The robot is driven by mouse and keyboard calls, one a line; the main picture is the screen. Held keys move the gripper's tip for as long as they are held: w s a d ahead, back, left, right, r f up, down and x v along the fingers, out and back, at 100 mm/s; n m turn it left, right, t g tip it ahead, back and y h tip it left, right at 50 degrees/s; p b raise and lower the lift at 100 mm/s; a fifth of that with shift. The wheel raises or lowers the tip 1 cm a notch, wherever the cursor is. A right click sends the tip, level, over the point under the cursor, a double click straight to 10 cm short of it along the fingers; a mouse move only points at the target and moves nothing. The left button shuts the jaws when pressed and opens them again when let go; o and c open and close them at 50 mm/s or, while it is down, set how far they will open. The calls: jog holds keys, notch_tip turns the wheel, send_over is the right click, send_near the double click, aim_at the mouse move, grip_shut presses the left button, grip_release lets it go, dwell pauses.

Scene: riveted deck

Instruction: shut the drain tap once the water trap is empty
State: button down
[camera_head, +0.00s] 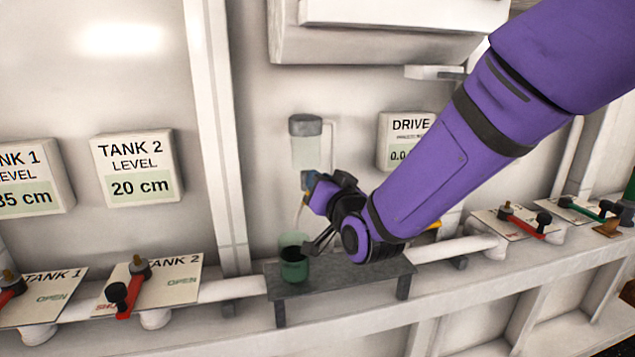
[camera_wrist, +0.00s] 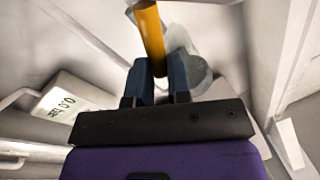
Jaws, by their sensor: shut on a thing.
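The water trap (camera_head: 306,152) is a clear upright cylinder with a grey cap on the wall; I make out no clear water line in it. In the wrist view, my gripper (camera_wrist: 161,80) is shut on a yellow-orange lever, the drain tap (camera_wrist: 150,34), with the pale trap (camera_wrist: 188,60) behind it. In the head view, my gripper (camera_head: 309,181) is at the trap's lower end and hides most of the tap. A thin pale streak runs down below it toward a green cup (camera_head: 294,268). I cannot tell whether it is flowing water.
The cup stands on a small grey shelf (camera_head: 335,280) below the trap. Red-handled valves on plates, including the Tank 2 valve (camera_head: 132,290), sit along the pipe. A drive gauge (camera_head: 395,128) is right of the trap. A white box (camera_head: 390,30) overhangs above.

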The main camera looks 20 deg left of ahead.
jog(key=f+m+t, duration=0.1)
jog(key=m, duration=0.4)
jog(key=m+t+h, duration=0.1)
jog(key=m, duration=0.4)
jog(key=d+f+m+t+h, duration=0.1)
jog(key=m, duration=0.4)
jog(key=shift+w+f, duration=0.3)
jog(key=shift+w, duration=0.05)
jog(key=shift+m, duration=0.3)
jog(key=c, duration=1.1)
grip_release()
jog(key=v, duration=1.1)
